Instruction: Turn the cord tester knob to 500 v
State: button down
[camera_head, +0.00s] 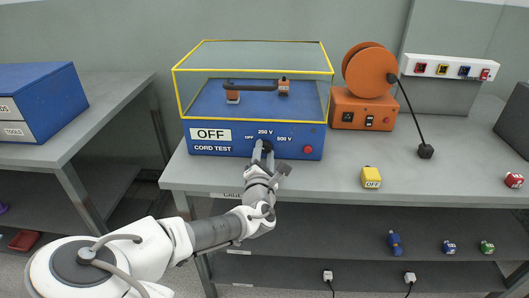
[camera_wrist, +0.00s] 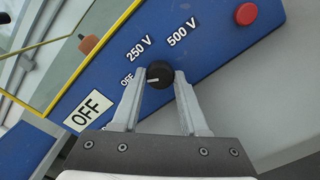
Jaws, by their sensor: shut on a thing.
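The blue cord tester (camera_head: 240,150) stands on the bench with a yellow-framed clear cover on top. Its front carries a black round knob (camera_wrist: 160,75) with small OFF, 250 V and 500 V labels around it. The knob's white mark points left in the wrist view, toward the small OFF label (camera_wrist: 128,78). The 250 V label (camera_wrist: 139,48) and the 500 V label (camera_wrist: 178,34) lie above the knob. A large plate (camera_wrist: 89,111) reads OFF. My gripper (camera_wrist: 161,78) is shut on the knob, a finger on each side; it also shows in the head view (camera_head: 263,153).
A red button (camera_wrist: 246,14) sits right of the knob. An orange reel unit (camera_head: 362,108) with a hanging cord stands to the right. A yellow block (camera_head: 371,177) marked OFF lies at the bench's front. A shelf below holds several plugs.

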jog(key=m+p, duration=0.1)
jog(key=m, duration=1.1)
jog(key=m+b, duration=0.2)
jog(key=m, duration=0.3)
jog(key=shift+d+m, duration=0.1)
jog(key=shift+m, duration=0.3)
jog(key=m+b, duration=0.2)
jog(key=m, duration=0.1)
jog(key=shift+b, duration=0.35)
jog(key=shift+m+b, duration=0.8)
jog(key=shift+m, duration=0.5)
